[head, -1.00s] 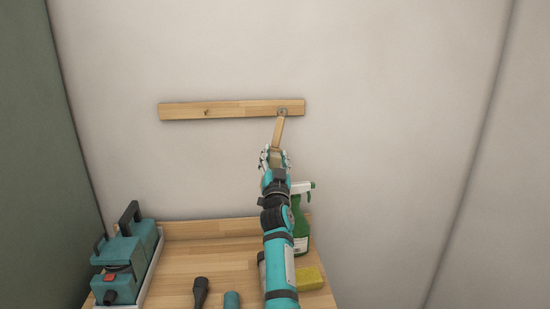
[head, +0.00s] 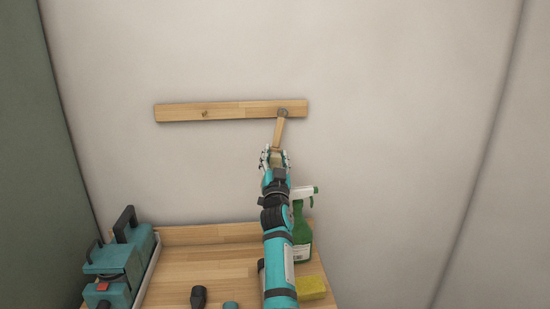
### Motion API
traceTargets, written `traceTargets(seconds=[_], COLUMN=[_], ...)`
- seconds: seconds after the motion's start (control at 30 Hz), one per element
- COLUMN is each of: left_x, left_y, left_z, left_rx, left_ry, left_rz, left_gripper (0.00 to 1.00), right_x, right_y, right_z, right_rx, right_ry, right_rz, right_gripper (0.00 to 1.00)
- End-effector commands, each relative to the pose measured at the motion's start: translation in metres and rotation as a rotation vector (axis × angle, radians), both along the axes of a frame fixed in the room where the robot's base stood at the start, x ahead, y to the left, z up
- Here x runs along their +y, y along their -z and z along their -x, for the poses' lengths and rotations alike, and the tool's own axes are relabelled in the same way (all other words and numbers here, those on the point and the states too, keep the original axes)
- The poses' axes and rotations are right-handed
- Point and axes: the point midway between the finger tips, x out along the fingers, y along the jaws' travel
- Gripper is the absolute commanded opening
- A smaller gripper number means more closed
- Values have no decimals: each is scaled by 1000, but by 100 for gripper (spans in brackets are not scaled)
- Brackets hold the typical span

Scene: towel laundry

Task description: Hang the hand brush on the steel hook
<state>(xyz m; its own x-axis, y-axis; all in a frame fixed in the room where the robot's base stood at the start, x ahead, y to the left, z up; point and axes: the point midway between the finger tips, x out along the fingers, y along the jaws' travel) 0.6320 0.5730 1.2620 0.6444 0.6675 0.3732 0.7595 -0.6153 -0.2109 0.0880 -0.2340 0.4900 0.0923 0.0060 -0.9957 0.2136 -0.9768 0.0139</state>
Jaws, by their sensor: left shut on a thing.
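My left gripper (head: 274,158) is shut on the hand brush (head: 279,134) and holds it upright in front of the wall. The brush's light wooden handle points up, and its upper end overlaps the right end of the wooden rail (head: 230,112) on the wall. A small grey metal piece (head: 283,113) shows at the handle's top; I cannot tell whether the handle hangs on it. The lower part of the brush is hidden by my gripper. A small peg or hook (head: 205,114) shows on the rail's left half. My right gripper is not in view.
Below is a wooden bench (head: 198,262). A green spray bottle (head: 302,225) stands right of my arm, with a yellow sponge (head: 311,287) nearer. A teal machine (head: 118,265) is at left, and dark-topped items (head: 198,296) are at the front edge. The wall right of the rail is bare.

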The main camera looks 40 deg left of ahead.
Motion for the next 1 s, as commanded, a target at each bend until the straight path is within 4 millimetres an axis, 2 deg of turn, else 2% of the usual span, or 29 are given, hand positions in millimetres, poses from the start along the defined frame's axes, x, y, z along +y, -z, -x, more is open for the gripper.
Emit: traceTargets(seconds=[0.43, 0.47, 0.63, 0.67, 1.0], left_x=[0, 0, 0, 0, -4], left_y=[-1, -1, -1, -1, 3], left_z=[0, 0, 0, 0, 3], left_rx=[-1, -1, 0, 0, 1], left_ry=[-2, -2, -1, -1, -1], left_rz=[-2, -2, -1, -1, 0], left_gripper=[2, 40, 63, 65, 65], right_x=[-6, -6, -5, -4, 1], right_y=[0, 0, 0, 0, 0], right_z=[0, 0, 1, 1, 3], right_rx=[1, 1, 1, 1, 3], right_ry=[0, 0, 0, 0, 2], right_rz=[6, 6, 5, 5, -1], right_gripper=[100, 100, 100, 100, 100])
